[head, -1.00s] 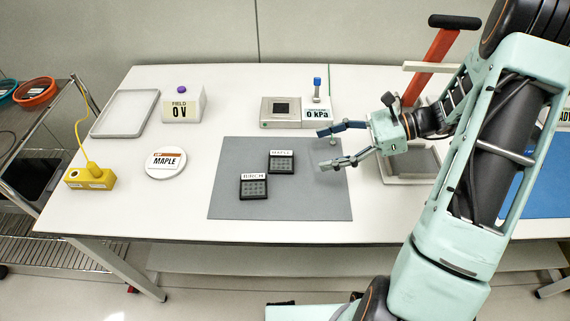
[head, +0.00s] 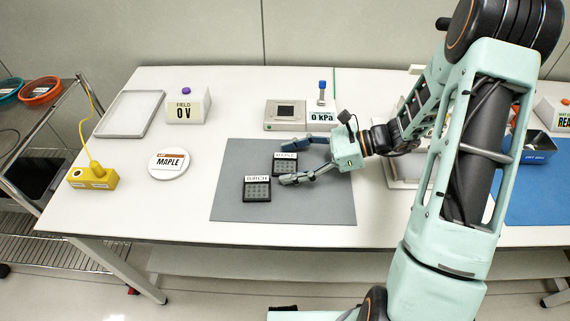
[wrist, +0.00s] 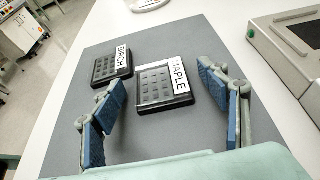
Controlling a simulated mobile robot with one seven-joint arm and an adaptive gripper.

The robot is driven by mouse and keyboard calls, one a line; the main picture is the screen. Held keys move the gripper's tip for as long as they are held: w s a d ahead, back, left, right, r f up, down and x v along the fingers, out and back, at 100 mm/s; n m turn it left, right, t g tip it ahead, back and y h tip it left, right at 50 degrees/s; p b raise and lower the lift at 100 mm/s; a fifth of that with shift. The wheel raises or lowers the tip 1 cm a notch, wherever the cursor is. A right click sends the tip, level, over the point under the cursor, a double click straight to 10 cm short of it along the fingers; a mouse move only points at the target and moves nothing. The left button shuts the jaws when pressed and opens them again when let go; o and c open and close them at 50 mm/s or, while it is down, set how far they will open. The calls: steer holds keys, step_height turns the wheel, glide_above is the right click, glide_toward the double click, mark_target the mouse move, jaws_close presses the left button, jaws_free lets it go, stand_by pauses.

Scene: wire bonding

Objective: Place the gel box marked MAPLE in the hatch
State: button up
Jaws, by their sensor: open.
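The MAPLE gel box (head: 286,166) is a small black box with a white label strip, lying flat on the grey mat. In the wrist view the MAPLE box (wrist: 160,90) lies just ahead of and between the fingertips. My gripper (head: 285,163) is open and empty, its two blue-padded fingers spread to either side of the box; I cannot tell whether they touch it. The similar BIRCH gel box (head: 257,188) lies to the lower left, close to the left finger in the wrist view (wrist: 112,66). I cannot make out the hatch.
The grey mat (head: 330,205) is otherwise bare. A round MAPLE disc (head: 168,164), a FIELD 0 V block (head: 187,108), an empty grey tray (head: 102,130) and a yellow block (head: 92,178) stand to the left. A 0 kPa device (head: 286,115) is behind.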

steer(key=shift+c, duration=0.3)
steer(key=c, duration=1.3)
steer(key=shift+r, duration=0.1)
